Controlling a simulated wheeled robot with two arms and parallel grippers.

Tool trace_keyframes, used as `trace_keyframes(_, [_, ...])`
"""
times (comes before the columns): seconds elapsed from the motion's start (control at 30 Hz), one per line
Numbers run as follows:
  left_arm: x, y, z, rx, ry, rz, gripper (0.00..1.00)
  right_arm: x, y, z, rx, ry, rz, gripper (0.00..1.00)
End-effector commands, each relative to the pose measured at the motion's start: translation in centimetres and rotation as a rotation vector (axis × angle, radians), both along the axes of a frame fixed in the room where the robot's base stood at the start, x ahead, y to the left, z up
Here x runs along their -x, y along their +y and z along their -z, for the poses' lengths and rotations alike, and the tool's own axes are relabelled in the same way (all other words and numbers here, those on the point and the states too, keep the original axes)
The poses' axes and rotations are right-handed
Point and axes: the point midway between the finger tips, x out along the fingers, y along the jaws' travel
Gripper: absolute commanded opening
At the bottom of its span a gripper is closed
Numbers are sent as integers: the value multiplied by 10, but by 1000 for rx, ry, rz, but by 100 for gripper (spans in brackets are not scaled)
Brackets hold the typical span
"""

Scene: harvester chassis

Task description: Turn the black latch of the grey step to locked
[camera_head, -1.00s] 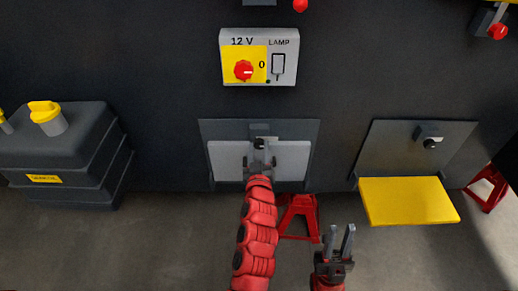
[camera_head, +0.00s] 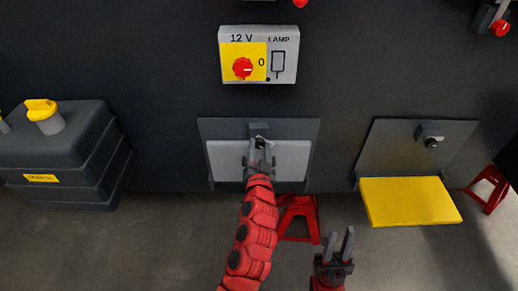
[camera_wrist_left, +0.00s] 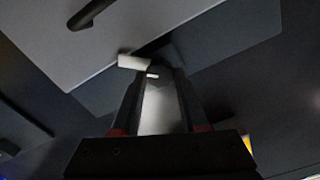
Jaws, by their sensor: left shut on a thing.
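The grey step (camera_head: 290,160) is folded up, a light panel against its dark backing plate (camera_head: 218,128) on the dark chassis wall. The black latch sits at its top middle and is mostly hidden by my left gripper (camera_head: 261,146), which is shut on it. In the left wrist view the gripper's fingers (camera_wrist_left: 155,90) close around a dark piece, with a pale tab (camera_wrist_left: 133,62) beside the tips. The latch's exact angle cannot be told. My right gripper (camera_head: 338,241) is open and empty, low and to the right, over the floor.
A yellow step (camera_head: 410,201) is folded down at the right, under its own latch (camera_head: 429,139). A 12 V lamp switch box (camera_head: 287,55) is above. A dark tank (camera_head: 62,150) stands left. A red stand (camera_head: 297,217) is below the grey step.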

Motion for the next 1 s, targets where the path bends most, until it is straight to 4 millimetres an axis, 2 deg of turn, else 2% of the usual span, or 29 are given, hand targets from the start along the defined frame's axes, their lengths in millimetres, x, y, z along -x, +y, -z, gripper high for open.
trace_keyframes(0.6, [0, -2, 0, -579, -3, 3, 0, 0, 0, -11, 0, 0, 0, 27])
trace_keyframes(1.0, [0, -2, 3, -835, 3, 1, 0, 0, 0, -18, 0, 0, 0, 27])
